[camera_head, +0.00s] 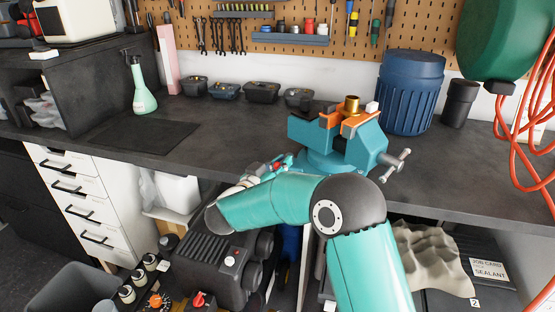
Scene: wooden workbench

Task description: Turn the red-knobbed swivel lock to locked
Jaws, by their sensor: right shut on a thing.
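A teal bench vise (367,150) with orange jaws stands on the dark bench top, right of centre. The red knob (278,165) of the swivel lock shows as a small red patch at the left of the vise's base. My right gripper (272,169) reaches it from the left at the bench's front edge and is shut on the knob. The fingers and my teal forearm hide most of the knob and its lever, so its exact angle cannot be told. My left gripper is out of view.
A brass cylinder (351,104) sits in the vise jaws. The vise's handle (396,165) sticks out at the right. A blue drum (410,92) stands behind it. The bench left of the vise is mostly clear around a dark mat (150,136).

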